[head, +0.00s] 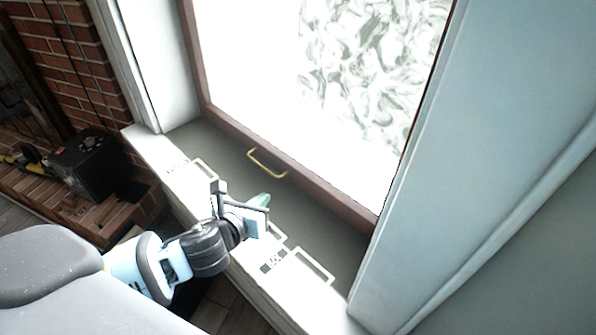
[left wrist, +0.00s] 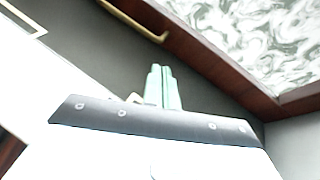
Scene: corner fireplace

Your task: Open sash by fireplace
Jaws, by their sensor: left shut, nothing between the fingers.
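The window sash (head: 300,178) has a reddish-brown frame around bright, partly patterned glass. Its bottom rail sits down close to the dark sill. A brass pull handle (head: 266,164) is fixed on the bottom rail; it also shows at the top of the left wrist view (left wrist: 135,20). My left gripper (head: 264,200) is over the sill, in front of the handle and apart from it. Its pale green fingers are together with nothing between them, and they also show in the left wrist view (left wrist: 162,88). My right gripper is not in view.
Light rectangular outlines (head: 316,268) lie along the white ledge (head: 290,290). White window casing (head: 410,200) stands close on the right. A brick fireplace (head: 70,60) and a black box (head: 88,160) are at the left.

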